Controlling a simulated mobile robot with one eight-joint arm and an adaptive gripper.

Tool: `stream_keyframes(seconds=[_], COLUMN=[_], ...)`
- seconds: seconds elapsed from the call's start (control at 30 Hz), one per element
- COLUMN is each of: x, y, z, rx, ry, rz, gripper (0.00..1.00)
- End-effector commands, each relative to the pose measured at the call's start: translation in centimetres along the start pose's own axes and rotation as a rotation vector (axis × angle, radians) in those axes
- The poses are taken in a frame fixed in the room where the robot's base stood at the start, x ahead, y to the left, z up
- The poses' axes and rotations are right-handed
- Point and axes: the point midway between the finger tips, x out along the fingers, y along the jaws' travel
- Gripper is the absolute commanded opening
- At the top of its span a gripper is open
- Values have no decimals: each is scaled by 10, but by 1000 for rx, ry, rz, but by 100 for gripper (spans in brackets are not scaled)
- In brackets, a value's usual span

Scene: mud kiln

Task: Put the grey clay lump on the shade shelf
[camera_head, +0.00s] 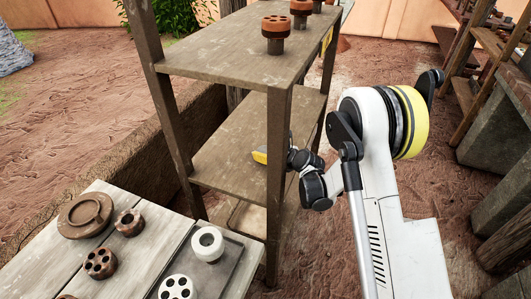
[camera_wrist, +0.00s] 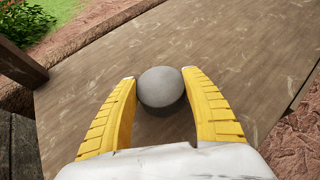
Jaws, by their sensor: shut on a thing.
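The grey clay lump (camera_wrist: 160,88) is a smooth round ball between the yellow fingers of my gripper (camera_wrist: 163,92) in the wrist view. My gripper is shut on it. The wrist view shows a brown wooden board (camera_wrist: 80,95) beneath the lump; I cannot tell whether they touch. In the head view, my gripper (camera_head: 260,156) is at the middle board (camera_head: 225,150) of a wooden shelf rack, partly behind its front post (camera_head: 278,190). The lump is not visible in the head view. I cannot tell which board is named the shade shelf.
The middle board looks otherwise bare. A plank table (camera_head: 40,260) at lower left holds several brown pieces and a dark tray (camera_head: 225,270) with pale ones.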

Motion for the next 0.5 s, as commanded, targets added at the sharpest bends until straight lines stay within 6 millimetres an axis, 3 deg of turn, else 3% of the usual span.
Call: stream_keyframes(seconds=[0.1, 0.13, 0.17, 0.5], x=[2, 2, 1, 0], y=[0, 0, 0, 0], z=[-3, -3, -3, -1], rx=[0, 0, 0, 0], ry=[0, 0, 0, 0], rz=[0, 0, 0, 0], gripper=[17, 65, 74, 77])
